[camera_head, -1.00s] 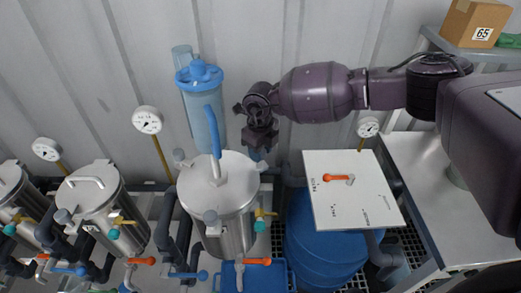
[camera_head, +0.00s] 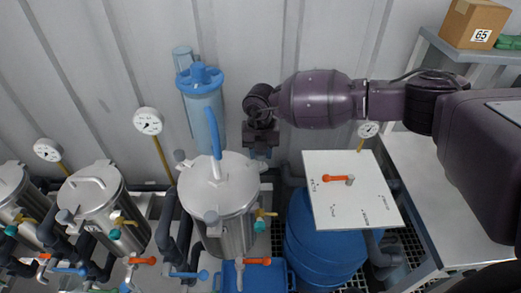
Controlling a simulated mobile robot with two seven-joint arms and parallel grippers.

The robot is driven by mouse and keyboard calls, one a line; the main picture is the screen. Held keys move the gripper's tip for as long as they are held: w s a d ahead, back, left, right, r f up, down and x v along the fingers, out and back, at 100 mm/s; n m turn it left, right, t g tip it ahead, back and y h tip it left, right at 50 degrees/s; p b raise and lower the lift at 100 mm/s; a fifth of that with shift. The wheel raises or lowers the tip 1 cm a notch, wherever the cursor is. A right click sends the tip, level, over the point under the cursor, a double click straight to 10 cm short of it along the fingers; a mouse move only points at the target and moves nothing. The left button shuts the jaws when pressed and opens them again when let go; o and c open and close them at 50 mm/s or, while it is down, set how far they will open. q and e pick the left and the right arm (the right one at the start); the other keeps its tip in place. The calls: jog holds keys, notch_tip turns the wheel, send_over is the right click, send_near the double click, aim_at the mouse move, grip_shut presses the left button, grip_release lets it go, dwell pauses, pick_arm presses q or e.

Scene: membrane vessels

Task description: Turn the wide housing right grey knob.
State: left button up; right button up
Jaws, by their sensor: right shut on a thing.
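The wide steel housing (camera_head: 221,190) stands upright in the middle, with a round lid and a blue handle (camera_head: 214,133) on top. Grey knobs sit around its rim: a left one (camera_head: 180,155), a front one (camera_head: 211,217) and the right grey knob (camera_head: 264,167). My right gripper (camera_head: 260,153) reaches in from the right and points down at the right rim. It is shut on the right grey knob, whose upper part it hides. My left gripper is not in view.
A blue-capped clear filter (camera_head: 203,105) stands behind the housing, left of my gripper. A white panel (camera_head: 352,205) with an orange lever lies above a blue drum (camera_head: 312,235) at the right. Narrower steel vessels (camera_head: 100,205) and gauges (camera_head: 148,121) stand at the left.

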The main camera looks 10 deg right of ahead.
jog(key=shift+r+m, duration=0.1)
jog(key=shift+m, duration=0.5)
jog(key=o, duration=0.9)
notch_tip(320, 180, up, 11)
jog(key=shift+f+b, duration=0.15)
jog(key=shift+b, duration=0.35)
